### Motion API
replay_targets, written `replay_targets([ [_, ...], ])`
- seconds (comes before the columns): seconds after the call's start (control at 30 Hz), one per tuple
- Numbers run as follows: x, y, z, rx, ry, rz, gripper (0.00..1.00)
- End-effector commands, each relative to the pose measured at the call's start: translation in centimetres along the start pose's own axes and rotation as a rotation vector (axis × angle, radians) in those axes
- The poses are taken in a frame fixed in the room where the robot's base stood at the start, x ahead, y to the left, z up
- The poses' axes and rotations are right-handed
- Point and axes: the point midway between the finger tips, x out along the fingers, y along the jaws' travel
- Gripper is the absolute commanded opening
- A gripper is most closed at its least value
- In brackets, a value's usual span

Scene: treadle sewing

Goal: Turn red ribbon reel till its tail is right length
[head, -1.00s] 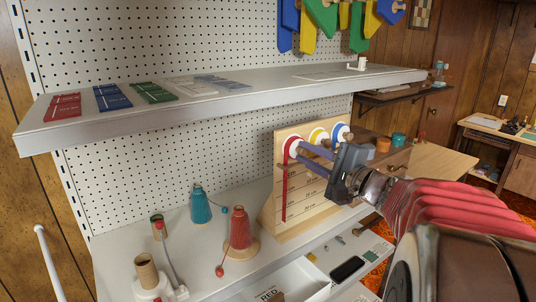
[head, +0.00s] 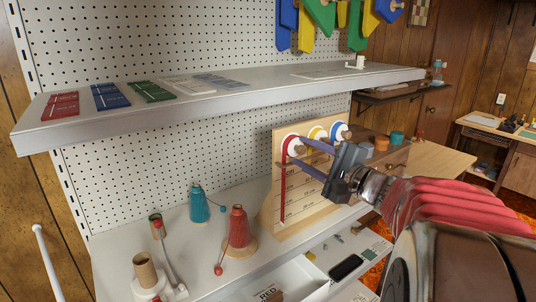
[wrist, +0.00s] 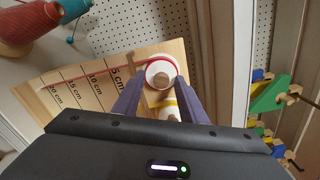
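The red ribbon reel (head: 291,145) sits at the upper left of an upright wooden board (head: 300,200), beside a yellow and a blue reel. Its red tail (head: 283,192) hangs straight down along the length marks. In the wrist view the tail (wrist: 85,72) runs past the 5, 10 and 15 cm marks, ending near the 20 cm mark. My gripper (head: 303,152) has two purple fingers, apart, pointing at the red reel (wrist: 161,73). In the wrist view the fingertips (wrist: 159,82) lie either side of the reel's front; I cannot tell whether they touch it.
The yellow reel (wrist: 168,108) is close beside the fingers. A grey shelf (head: 240,95) with coloured cards crosses above the board. Red (head: 238,228) and teal (head: 199,204) thread cones stand to the left. An open drawer (head: 300,280) is below.

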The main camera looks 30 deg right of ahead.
Motion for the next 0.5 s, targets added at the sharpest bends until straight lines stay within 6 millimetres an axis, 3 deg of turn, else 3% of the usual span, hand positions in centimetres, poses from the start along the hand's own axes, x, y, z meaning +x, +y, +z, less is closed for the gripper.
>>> replay_targets([
  [0.27,-1.1,-0.1,0.0,-0.001,0.0,-0.002,0.38],
  [0.5,-3.9,-0.1,-0.1,-0.002,0.003,-0.003,0.38],
])
